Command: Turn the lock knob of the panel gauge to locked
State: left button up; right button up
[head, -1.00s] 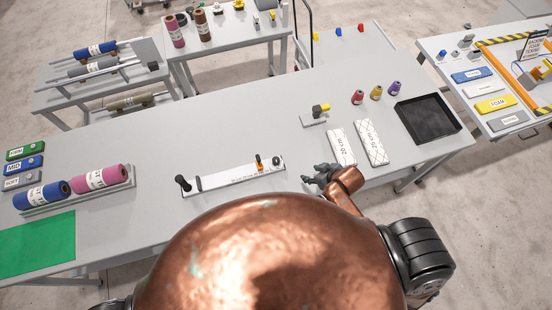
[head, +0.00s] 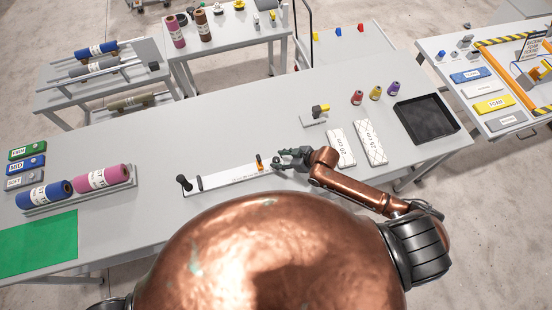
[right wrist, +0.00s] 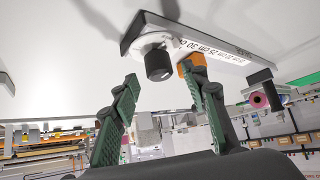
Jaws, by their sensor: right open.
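The panel gauge (head: 230,175) is a long white bar with printed numbers, lying on the grey table. A black upright handle (head: 185,183) stands at its left end. An orange slider (head: 259,163) sits near its right end and also shows in the right wrist view (right wrist: 186,66). A black round knob (right wrist: 158,64) on a pale base sits at the gauge's end beside the orange part. My right gripper (head: 281,160) is at the gauge's right end. Its open green fingers (right wrist: 160,79) point toward the knob, which appears between and beyond the tips. My left gripper is out of view.
Blue (head: 40,196) and pink rolls lie left. The table behind the gauge is clear.

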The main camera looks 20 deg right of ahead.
jog(key=shift+x, duration=1.3)
jog(key=shift+c, duration=0.5)
grip_shut()
